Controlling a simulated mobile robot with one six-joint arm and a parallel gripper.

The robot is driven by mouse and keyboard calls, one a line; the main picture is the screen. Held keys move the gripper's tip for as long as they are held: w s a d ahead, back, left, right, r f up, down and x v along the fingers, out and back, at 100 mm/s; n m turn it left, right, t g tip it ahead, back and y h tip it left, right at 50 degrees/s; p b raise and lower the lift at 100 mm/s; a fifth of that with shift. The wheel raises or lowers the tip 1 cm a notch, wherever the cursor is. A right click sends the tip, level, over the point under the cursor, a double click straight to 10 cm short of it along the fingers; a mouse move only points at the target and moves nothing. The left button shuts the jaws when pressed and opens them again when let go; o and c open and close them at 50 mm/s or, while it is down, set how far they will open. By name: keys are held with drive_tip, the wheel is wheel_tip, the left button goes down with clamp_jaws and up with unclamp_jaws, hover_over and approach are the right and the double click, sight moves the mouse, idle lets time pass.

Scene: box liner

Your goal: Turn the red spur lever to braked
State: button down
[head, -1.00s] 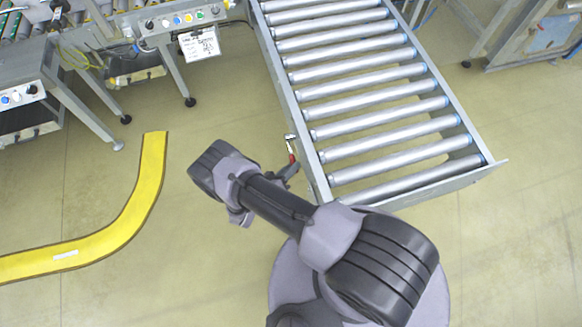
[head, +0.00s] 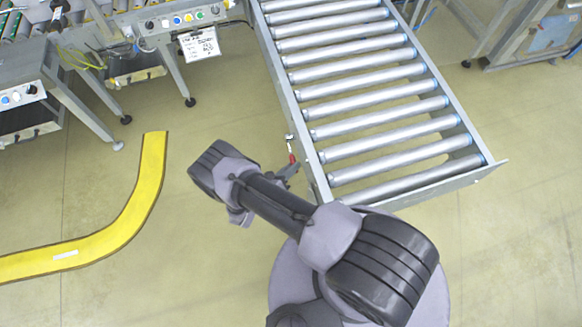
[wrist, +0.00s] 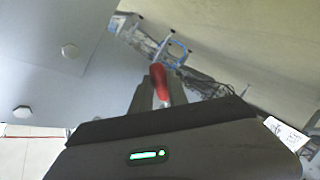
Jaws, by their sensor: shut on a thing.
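The red spur lever (head: 292,158) is at the left side rail of the roller conveyor, near its front end. Its silver pivot end (head: 290,137) shows just above the red grip in the head view. My gripper (head: 291,170) is at the red grip, partly hidden by my own arm. In the wrist view the red grip (wrist: 158,80) stands up between the fingers of my gripper (wrist: 160,98), which is shut on it. The lower part of the grip is hidden by the fingers and gripper body.
The roller conveyor (head: 326,187) lies right of my gripper, its side rail close by. A yellow curved floor strip (head: 147,185) lies to the left. A control panel (head: 182,20) with buttons and a hanging paper sign is at the back. Floor between them is clear.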

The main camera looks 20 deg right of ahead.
drive_tip(key=shift+w+f+m+t+h, duration=0.3)
drive_tip(key=shift+w+f+m+t, duration=0.1)
drive_tip(key=shift+f+m, duration=0.15)
drive_tip(key=shift+w+f+m+t+h, duration=0.3)
drive_tip(key=shift+w+f+m+t, duration=0.15)
drive_tip(key=shift+f, duration=0.15)
drive_tip(key=c, duration=1.6)
unclamp_jaws()
drive_tip(key=shift+o, duration=0.2)
drive_tip(key=p+v, duration=0.2)
drive_tip(key=v, duration=1.5)
drive_tip(key=shift+s+a+r, duration=0.15)
drive_tip(key=shift+s, duration=0.05)
